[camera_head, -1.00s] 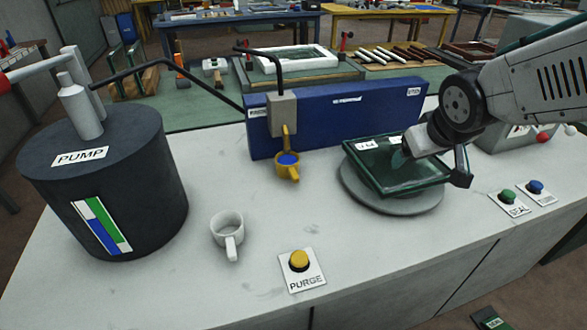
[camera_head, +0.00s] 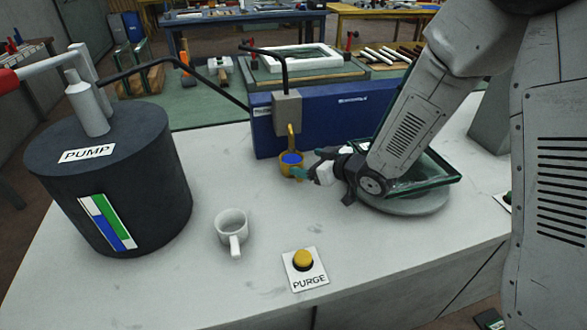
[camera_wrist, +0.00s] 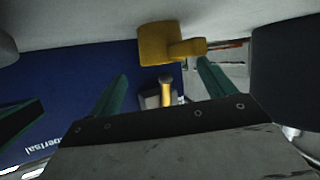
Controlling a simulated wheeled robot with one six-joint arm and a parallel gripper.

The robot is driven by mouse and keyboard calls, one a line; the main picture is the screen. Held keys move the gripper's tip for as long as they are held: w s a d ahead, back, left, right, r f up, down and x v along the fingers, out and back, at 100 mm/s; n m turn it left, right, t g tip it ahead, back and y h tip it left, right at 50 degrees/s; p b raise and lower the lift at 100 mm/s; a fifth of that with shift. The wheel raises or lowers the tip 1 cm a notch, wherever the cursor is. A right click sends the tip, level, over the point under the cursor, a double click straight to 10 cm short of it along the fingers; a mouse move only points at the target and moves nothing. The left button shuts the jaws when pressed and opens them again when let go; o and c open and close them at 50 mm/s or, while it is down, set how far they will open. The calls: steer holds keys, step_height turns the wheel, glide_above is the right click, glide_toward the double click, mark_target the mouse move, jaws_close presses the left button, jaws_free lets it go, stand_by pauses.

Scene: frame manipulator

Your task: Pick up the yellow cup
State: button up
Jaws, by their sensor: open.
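The yellow cup (camera_head: 292,170), with blue inside, stands on the bench under a yellow nozzle (camera_head: 291,137) at the front of the blue panel. My gripper (camera_head: 308,163) is right beside it on its right, with green fingers open; one finger overlaps the cup's right edge. The wrist view shows the yellow cup (camera_wrist: 157,44) upside down, its handle pointing right. It lies just beyond the two open fingertips of my gripper (camera_wrist: 163,68), with nothing held between them. I cannot tell whether a finger touches the cup.
A white mug (camera_head: 231,222) and the yellow PURGE button (camera_head: 303,260) are in front on the bench. The black pump (camera_head: 110,190) stands left. A grey dispenser box (camera_head: 287,112) hangs over the cup. A green-framed glass tray (camera_head: 440,166) on a round base sits under my arm.

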mark_target(284, 157)
steer(key=x, duration=0.5)
steer(key=shift+a, duration=0.2)
steer(key=c, duration=1.1)
steer(key=shift+o, duration=0.2)
steer(key=shift+r, duration=0.15)
